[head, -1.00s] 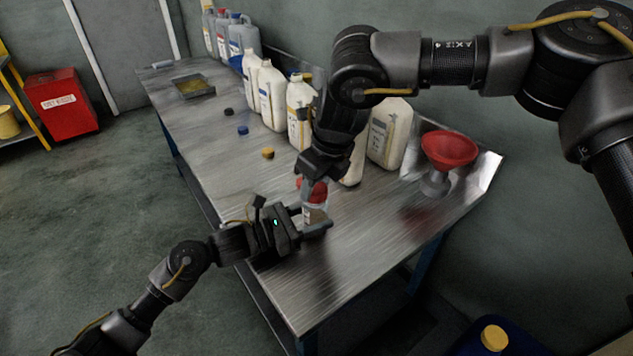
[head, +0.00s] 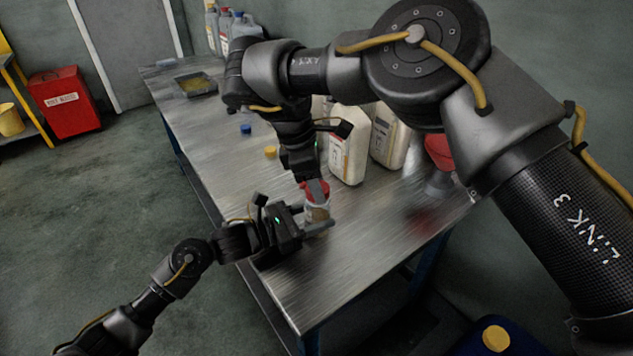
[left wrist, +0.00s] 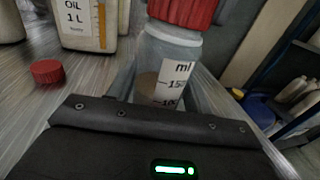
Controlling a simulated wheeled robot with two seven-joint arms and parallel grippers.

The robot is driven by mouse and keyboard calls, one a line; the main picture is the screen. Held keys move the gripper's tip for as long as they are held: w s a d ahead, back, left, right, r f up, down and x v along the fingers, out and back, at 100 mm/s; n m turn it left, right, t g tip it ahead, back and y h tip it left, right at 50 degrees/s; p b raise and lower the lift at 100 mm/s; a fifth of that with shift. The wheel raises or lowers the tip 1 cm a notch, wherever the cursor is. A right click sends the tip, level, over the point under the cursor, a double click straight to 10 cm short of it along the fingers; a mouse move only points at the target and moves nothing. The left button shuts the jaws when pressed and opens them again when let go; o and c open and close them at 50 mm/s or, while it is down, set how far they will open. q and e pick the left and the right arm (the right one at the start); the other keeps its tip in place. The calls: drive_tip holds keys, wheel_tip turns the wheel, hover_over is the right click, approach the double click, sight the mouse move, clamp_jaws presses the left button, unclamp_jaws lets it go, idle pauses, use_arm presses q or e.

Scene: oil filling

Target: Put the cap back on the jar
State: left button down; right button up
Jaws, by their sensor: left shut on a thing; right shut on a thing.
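The jar (head: 317,213) stands upright and clear-walled near the front of the metal table; brownish liquid shows low behind its printed scale in the left wrist view (left wrist: 160,62). My left gripper (head: 314,222) is shut around the jar's body from the left. A ribbed red cap (left wrist: 184,10) is at the jar's mouth, its lower edge meeting the rim; I cannot tell whether it is seated. My right gripper (head: 316,184) points down from above and is shut on this cap. Its fingers partly hide the cap in the head view.
Another red cap (left wrist: 47,71) lies loose beside the jar. Yellow (head: 270,152) and blue (head: 246,129) caps lie farther back. White canisters (head: 348,145) and a red funnel (head: 439,150) stand behind, partly hidden by my right arm. The table's front right is clear.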

drive_tip(key=o, duration=1)
drive_tip(key=shift+c, duration=0.2)
drive_tip(key=shift+r, duration=2.3)
drive_tip(key=shift+c, duration=0.3)
